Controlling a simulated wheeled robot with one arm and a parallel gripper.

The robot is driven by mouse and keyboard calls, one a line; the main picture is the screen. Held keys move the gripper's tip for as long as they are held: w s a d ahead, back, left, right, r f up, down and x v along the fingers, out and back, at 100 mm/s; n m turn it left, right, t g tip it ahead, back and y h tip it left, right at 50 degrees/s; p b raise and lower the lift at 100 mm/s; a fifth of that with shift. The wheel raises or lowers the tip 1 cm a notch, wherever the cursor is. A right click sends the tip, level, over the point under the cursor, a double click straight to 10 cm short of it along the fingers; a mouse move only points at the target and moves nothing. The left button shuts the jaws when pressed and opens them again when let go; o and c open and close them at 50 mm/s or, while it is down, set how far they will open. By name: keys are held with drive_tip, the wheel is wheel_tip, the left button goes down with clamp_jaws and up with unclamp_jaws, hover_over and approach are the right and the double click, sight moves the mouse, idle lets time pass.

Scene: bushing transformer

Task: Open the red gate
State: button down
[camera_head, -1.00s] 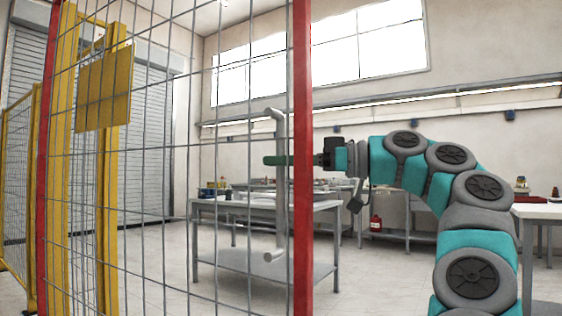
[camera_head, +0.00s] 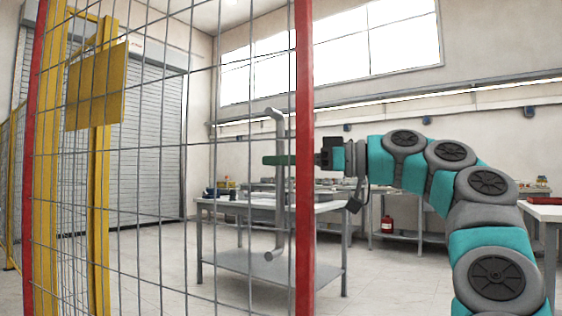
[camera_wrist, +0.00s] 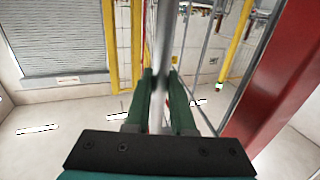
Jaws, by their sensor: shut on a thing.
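The red gate (camera_head: 305,200) has a red frame with grey wire mesh and fills the left half of the head view. A grey vertical bar handle (camera_head: 280,190) stands beside its right post. My gripper (camera_head: 280,160) reaches past the post from the right, its green fingers at the handle's upper half. In the wrist view my gripper (camera_wrist: 158,90) has its two green fingers shut on the handle (camera_wrist: 160,50), one on each side. The red post (camera_wrist: 275,85) shows at the right there. The fingertips are partly hidden by the mesh and post in the head view.
Yellow fence posts (camera_head: 100,180) with a yellow plate (camera_head: 97,86) stand behind the mesh at left. A grey table (camera_head: 270,262) stands behind the gate, and a white-topped table (camera_head: 542,211) at right. Open floor (camera_head: 375,280) lies right of the post.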

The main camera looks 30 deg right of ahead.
drive_tip(key=c, duration=0.8)
unclamp_jaws()
drive_tip(key=shift+o, duration=0.2)
drive_tip(key=p+v, duration=0.1)
drive_tip(key=v, duration=0.6)
drive_tip(key=shift+s+d, duration=0.25)
drive_tip(key=shift+s, duration=0.05)
